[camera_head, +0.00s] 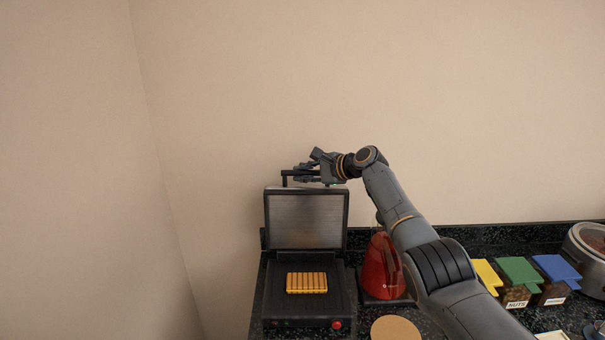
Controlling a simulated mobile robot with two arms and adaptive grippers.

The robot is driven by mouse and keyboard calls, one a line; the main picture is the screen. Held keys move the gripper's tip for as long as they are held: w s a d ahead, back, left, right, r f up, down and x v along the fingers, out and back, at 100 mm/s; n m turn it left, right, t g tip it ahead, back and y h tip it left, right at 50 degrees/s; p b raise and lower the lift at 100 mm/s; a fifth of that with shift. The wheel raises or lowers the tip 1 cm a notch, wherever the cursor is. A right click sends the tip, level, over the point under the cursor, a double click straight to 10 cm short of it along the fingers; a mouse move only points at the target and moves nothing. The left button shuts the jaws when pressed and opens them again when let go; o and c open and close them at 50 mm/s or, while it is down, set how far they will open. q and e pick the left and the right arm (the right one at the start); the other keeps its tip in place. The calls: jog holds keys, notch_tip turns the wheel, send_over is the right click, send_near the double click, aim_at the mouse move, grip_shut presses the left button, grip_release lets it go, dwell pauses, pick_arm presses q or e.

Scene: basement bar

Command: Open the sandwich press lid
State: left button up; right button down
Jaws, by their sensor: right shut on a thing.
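The sandwich press (266,301) stands on the dark counter with its lid (306,219) raised to about upright. A golden, grill-marked sandwich (306,283) lies on its lower plate. The lid's dark handle (286,176) is at the lid's top edge. My right gripper (308,172) is at the handle, shut on it, with its arm coming in from the lower right. The fingers hide part of the handle. My left gripper is not in view.
A red appliance (382,268) stands just right of the press, partly behind my right arm. A round tan board (395,329) lies in front. Containers with yellow (487,274), green (519,270) and blue (556,267) lids and a round cooker (587,245) stand at right. A wall is close behind.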

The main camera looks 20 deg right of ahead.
jog(key=shift+r, duration=0.1)
jog(key=c, duration=1.3)
grip_release()
jog(key=shift+s, duration=0.1)
jog(key=shift+s+d+r, duration=0.15)
jog(key=shift+s+d, duration=0.2)
jog(key=v, duration=1.1)
jog(key=shift+a, duration=0.1)
